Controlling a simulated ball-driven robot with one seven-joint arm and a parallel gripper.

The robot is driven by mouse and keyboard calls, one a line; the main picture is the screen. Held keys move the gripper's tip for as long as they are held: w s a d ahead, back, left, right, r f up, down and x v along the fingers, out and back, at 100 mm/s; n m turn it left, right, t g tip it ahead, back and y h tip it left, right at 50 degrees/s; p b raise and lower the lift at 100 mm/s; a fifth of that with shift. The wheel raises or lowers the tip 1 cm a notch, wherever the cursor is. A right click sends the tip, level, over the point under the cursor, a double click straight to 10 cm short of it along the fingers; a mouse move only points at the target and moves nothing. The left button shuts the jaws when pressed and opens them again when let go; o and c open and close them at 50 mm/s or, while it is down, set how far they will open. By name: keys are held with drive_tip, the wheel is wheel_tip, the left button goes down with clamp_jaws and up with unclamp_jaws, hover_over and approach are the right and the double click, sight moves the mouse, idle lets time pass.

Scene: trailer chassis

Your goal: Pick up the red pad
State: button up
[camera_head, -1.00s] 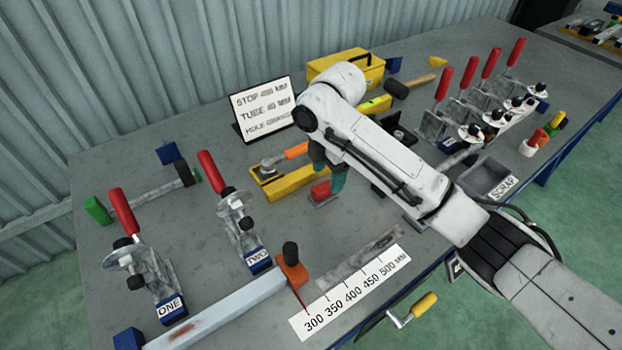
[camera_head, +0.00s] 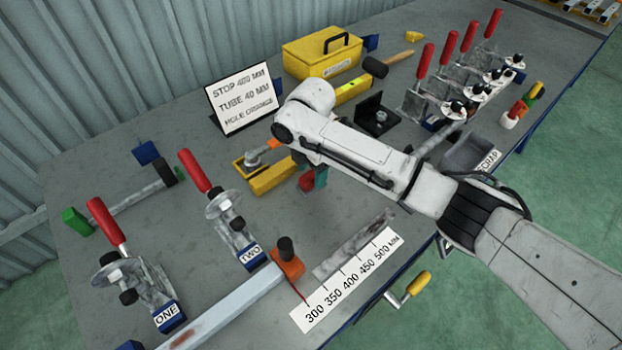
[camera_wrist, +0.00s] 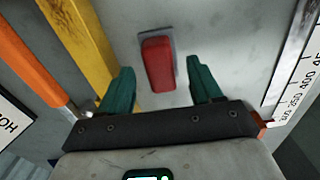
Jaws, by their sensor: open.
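The red pad (camera_wrist: 158,66) is a small red block on a grey plate (camera_wrist: 170,38), lying on the grey bench top. In the wrist view it sits between and a little beyond the tips of my gripper (camera_wrist: 162,82). The two green fingers are apart, with nothing between them that they touch. In the head view the red pad (camera_head: 305,183) shows just left of my gripper (camera_head: 312,178), partly hidden by the fingers. The exact height of the fingertips above the bench cannot be told.
A yellow tray (camera_head: 276,180) with an orange-handled tool (camera_wrist: 35,65) lies close on the left. A ruler strip (camera_head: 345,281) and metal bar (camera_head: 352,245) lie nearer the front edge. A black open box (camera_head: 376,118) and a scrap bin (camera_head: 470,152) stand to the right.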

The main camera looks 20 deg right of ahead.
drive_tip(key=shift+f, duration=1.2)
drive_tip(key=shift+c, duration=0.5)
drive_tip(key=c, duration=1)
